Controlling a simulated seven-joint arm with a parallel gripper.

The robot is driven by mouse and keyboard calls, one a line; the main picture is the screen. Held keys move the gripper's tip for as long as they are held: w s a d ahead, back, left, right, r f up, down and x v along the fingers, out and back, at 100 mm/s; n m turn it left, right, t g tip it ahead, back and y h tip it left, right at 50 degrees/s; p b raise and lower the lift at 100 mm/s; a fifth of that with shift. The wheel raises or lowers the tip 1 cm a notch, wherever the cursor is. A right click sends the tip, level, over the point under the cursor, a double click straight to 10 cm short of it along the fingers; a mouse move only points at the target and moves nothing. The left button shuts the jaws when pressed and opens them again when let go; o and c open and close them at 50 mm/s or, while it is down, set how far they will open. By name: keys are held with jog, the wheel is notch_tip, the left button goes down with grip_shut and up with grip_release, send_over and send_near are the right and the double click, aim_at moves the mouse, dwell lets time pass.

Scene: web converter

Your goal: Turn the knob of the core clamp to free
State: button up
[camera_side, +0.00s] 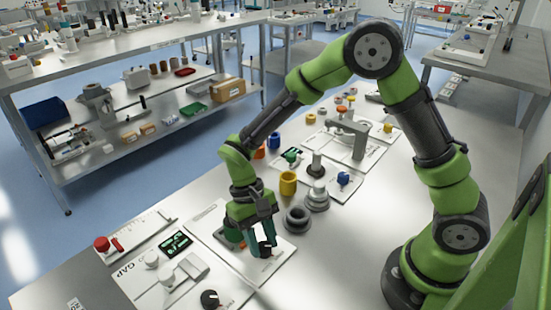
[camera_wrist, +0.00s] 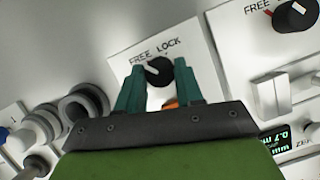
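A black round knob (camera_wrist: 158,71) with a white pointer line sits on a white plate (camera_wrist: 125,62) marked FREE on the left and LOCK on the right. The line slants to the upper left, towards the FREE side. My gripper (camera_wrist: 159,66) is open, with one teal finger on each side of the knob in the wrist view; small gaps show between fingers and knob. In the side view my gripper (camera_side: 262,252) points down at the same black knob (camera_side: 265,249), whose contact with the fingers I cannot make out. An orange part behind the fingers is mostly hidden.
A second black knob (camera_wrist: 296,15) with a red mark, near another FREE label, sits at the upper right. A green-lit display (camera_wrist: 275,138) is below it. Grey rings (camera_side: 297,218) and a yellow cup (camera_side: 288,183) stand behind my gripper on the bench.

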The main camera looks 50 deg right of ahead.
jog(key=o, duration=0.4)
jog(key=shift+c, duration=0.2)
jog(key=v, duration=1.7)
jog(key=shift+f, duration=0.1)
